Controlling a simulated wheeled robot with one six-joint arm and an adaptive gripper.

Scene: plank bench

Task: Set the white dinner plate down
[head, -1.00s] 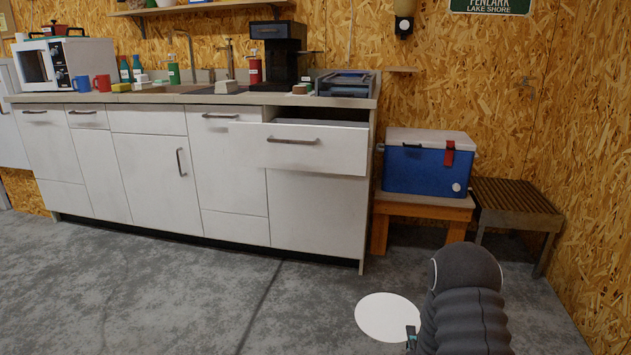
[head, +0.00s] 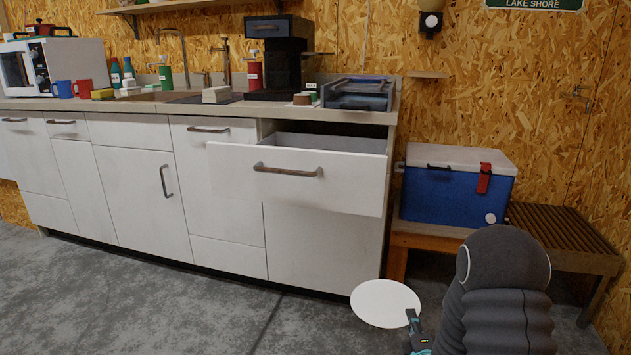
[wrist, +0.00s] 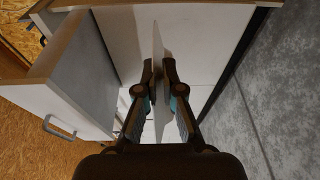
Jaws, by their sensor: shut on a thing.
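The white dinner plate (head: 385,303) is in the grip of my gripper (head: 411,318), held by its right edge in front of the lower cabinets. In the head view its broad face shows, and nothing is seen supporting it but the gripper. In the wrist view the plate (wrist: 157,45) is a thin edge-on sheet between the two fingertips (wrist: 157,75), which are shut on it. My arm hides part of the area to the right of the gripper.
A cabinet drawer (head: 300,178) stands open. The countertop (head: 150,105) holds a dish rack (head: 358,93), a coffee maker (head: 277,58) and mugs. A blue cooler (head: 455,190) sits on a wooden stand. A slatted plank bench (head: 565,238) is at right. Floor (head: 130,300) at left is clear.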

